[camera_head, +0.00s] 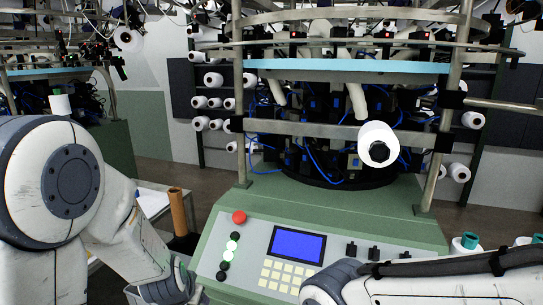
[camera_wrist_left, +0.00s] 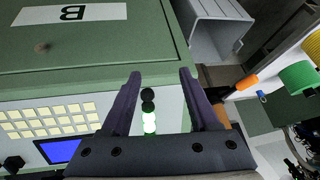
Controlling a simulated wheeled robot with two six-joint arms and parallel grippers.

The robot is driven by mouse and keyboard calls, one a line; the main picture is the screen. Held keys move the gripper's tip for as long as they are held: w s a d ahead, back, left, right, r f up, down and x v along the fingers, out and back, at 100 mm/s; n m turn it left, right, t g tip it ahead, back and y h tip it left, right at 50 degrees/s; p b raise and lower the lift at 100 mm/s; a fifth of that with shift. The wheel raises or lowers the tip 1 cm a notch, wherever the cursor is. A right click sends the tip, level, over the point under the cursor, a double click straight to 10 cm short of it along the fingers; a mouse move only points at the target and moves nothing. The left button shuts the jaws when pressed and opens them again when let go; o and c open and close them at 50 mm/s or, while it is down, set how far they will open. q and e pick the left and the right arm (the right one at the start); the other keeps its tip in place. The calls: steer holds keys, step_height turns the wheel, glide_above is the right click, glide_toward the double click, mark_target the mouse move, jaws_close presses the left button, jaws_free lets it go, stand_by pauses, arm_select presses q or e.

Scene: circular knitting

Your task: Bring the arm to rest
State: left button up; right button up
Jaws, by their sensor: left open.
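My left arm comes in from the left in the head view and bends down to the bottom edge, beside the control panel (camera_head: 235,290). Its fingers are not clear there. In the left wrist view my left gripper (camera_wrist_left: 160,85) is open, with nothing between its two dark fingers. The panel's black and lit green buttons (camera_wrist_left: 149,121) show behind the gap between them. My right arm crosses the bottom right corner of the head view, in front of the panel. Its gripper is not in view.
The green knitting machine (camera_head: 400,225) fills the middle, with a white yarn cone (camera_head: 377,143) on its front rail. The panel has a red button (camera_head: 239,217) and a blue screen (camera_head: 297,245). A brown tube (camera_head: 178,212) stands at left. A grey bin (camera_wrist_left: 232,35) shows in the wrist view.

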arm_select(q)
steer(key=s+r+n+g, duration=0.2)
steer(key=s+r+g, duration=0.15)
steer(key=s, duration=0.75)
steer(key=s+d+r+m+g, duration=0.1)
steer(key=s+d+r+m, duration=0.1)
steer(key=s+d, duration=0.4)
steer(key=s+d+r+m+g+h, duration=0.1)
steer(key=s+d+r+m, duration=0.1)
steer(key=s+d+m, duration=0.3)
steer(key=s+d, duration=0.2)
steer(key=d, duration=0.1)
steer(key=shift+s+r+g, duration=0.3)
steer(key=shift+r+g, duration=0.05)
